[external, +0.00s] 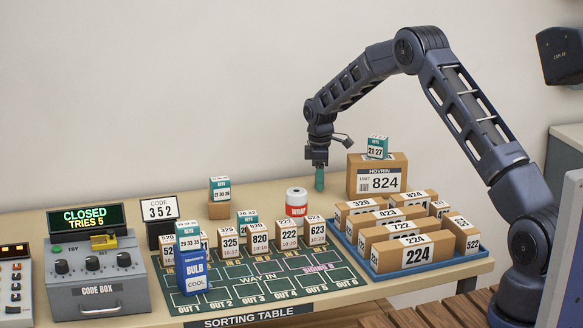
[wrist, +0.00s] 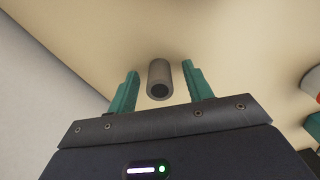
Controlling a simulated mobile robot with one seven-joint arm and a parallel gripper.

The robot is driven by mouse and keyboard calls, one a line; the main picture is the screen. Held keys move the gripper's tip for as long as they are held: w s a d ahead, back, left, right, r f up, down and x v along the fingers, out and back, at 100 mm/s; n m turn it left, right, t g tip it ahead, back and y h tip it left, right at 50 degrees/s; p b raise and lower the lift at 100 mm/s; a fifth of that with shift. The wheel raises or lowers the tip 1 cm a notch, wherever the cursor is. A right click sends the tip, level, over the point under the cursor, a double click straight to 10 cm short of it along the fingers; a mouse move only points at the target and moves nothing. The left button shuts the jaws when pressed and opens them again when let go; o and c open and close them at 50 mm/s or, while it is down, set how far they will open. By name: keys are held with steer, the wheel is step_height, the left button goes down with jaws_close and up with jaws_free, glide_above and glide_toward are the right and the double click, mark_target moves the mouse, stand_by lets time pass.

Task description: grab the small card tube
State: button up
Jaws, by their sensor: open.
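The small card tube (wrist: 159,75) is a short grey-brown cylinder with a dark open end in the wrist view. It shows between the two teal fingers of my gripper (wrist: 160,69), with a gap on each side. I cannot tell how far beyond or between the fingertips it lies. In the external view my gripper (external: 319,179) points down over the back of the sorting table, left of the large 824 box. The jaws are open and empty. I cannot make out the tube in the external view.
The large 824 box (external: 377,175) carries a small teal-topped box (external: 377,147). A red-and-white wrap roll (external: 297,203) stands left of my gripper. A blue tray (external: 379,270) of several cartons is in front on the right. Numbered boxes stand along the green mat (external: 262,284).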

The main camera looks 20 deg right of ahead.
steer(key=c, duration=1.1)
steer(key=shift+o, duration=0.2)
steer(key=shift+r, duration=0.1)
